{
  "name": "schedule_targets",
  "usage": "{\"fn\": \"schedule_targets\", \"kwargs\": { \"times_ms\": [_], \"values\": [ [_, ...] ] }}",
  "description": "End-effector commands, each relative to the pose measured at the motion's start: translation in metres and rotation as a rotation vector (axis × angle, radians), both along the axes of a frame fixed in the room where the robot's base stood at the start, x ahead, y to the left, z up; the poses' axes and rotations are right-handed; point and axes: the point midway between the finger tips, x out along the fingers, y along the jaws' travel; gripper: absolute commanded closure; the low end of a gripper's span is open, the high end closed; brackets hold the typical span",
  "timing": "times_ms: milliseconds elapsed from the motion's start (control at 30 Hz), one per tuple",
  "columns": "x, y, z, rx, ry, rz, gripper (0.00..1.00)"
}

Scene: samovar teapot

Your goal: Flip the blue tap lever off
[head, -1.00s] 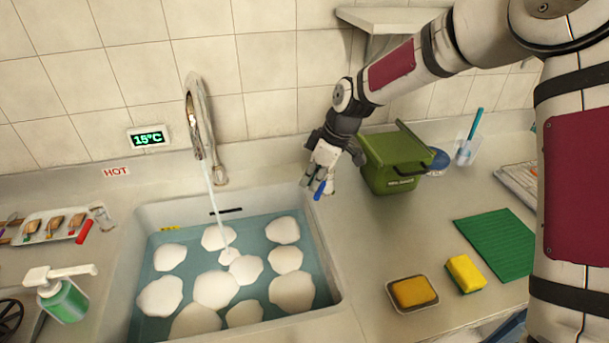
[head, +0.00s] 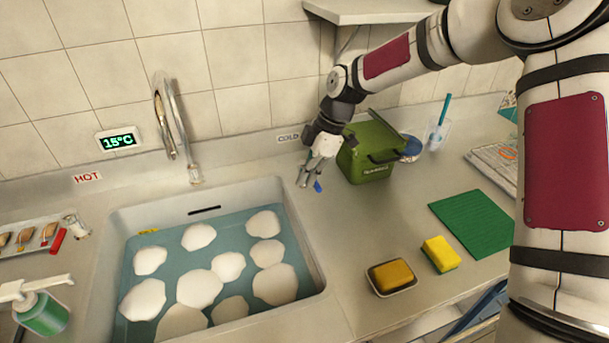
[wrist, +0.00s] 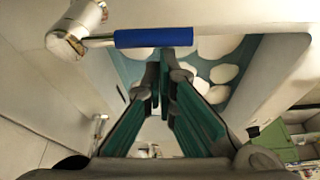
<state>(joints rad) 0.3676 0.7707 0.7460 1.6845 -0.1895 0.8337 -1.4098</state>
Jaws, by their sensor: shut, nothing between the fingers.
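The blue tap lever (head: 318,187) shows beside my fingertips in the head view, right of the sink and below the COLD label (head: 288,138). In the wrist view the blue lever (wrist: 153,37) lies sideways, joined by a metal stem to a round metal tap body (wrist: 78,30). My gripper (head: 303,184) is shut and empty. In the wrist view its fingertips (wrist: 164,55) are close to the lever's right half; I cannot tell if they touch it. No water stream shows below the curved spout (head: 165,125). My gripper hides the tap body in the head view.
The sink (head: 317,260) holds water and several white plates or blobs. A green bin (head: 368,160) stands close right of my gripper. A shelf (head: 365,12) hangs above. A red lever (head: 58,241) is by the HOT label. Sponges (head: 440,254) lie on the front counter.

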Motion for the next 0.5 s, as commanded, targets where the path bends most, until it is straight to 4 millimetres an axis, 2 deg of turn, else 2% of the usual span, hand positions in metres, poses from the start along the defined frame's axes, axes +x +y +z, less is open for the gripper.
{"fn": "schedule_targets", "kwargs": {
  "times_ms": [500],
  "values": [
    [-0.0005,0.0028,0.0005,0.000,0.000,0.000,1.00]
  ]
}}
